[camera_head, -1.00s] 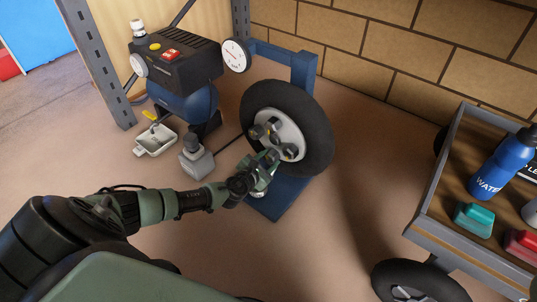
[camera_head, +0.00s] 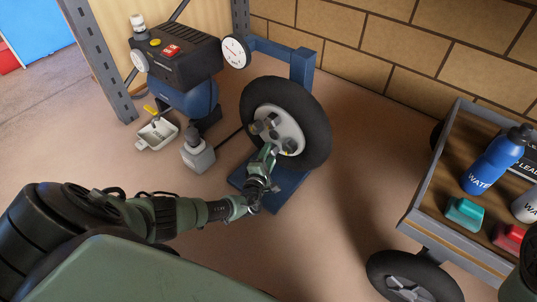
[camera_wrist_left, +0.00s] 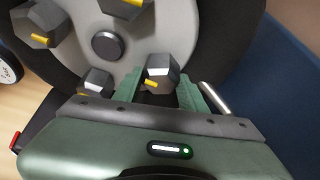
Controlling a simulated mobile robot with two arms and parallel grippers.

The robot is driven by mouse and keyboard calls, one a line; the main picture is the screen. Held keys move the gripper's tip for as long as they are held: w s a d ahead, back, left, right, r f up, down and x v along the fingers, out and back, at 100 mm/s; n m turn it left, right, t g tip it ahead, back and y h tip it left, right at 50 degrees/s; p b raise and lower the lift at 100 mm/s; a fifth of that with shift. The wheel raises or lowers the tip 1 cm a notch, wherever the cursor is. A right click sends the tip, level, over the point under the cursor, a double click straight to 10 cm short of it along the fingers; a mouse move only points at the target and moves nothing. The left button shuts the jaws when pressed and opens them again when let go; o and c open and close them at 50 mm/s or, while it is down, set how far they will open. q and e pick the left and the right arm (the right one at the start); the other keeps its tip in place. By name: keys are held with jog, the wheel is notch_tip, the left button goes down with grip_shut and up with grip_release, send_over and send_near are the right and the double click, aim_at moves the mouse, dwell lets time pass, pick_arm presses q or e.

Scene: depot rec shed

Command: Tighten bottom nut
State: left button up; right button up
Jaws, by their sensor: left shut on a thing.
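The wheel (camera_head: 320,125) has a black tyre and a pale grey hub (camera_head: 292,127) with several dark hex nuts around a dark centre cap (camera_wrist_left: 107,45). It is mounted upright on a blue stand (camera_head: 303,65). My left gripper (camera_head: 270,152) reaches the lower part of the hub and hides some of it in the head view. In the left wrist view its green fingers (camera_wrist_left: 160,88) are shut on the bottom nut (camera_wrist_left: 160,70), a dark hex nut with a yellow mark. Another nut (camera_wrist_left: 95,82) sits just left of the fingers. My right gripper is not seen.
A black and blue compressor (camera_head: 180,65) with gauges stands left of the wheel. A grey block-like object (camera_head: 198,155) and a small tray (camera_head: 157,134) lie on the floor nearby. A trolley (camera_head: 418,205) with bottles stands at right. Floor between wheel and trolley is clear.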

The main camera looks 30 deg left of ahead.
pick_arm(q)
jog(key=shift+m, duration=0.4)
jog(key=o, duration=1.4)
jog(key=shift+c, duration=0.2)
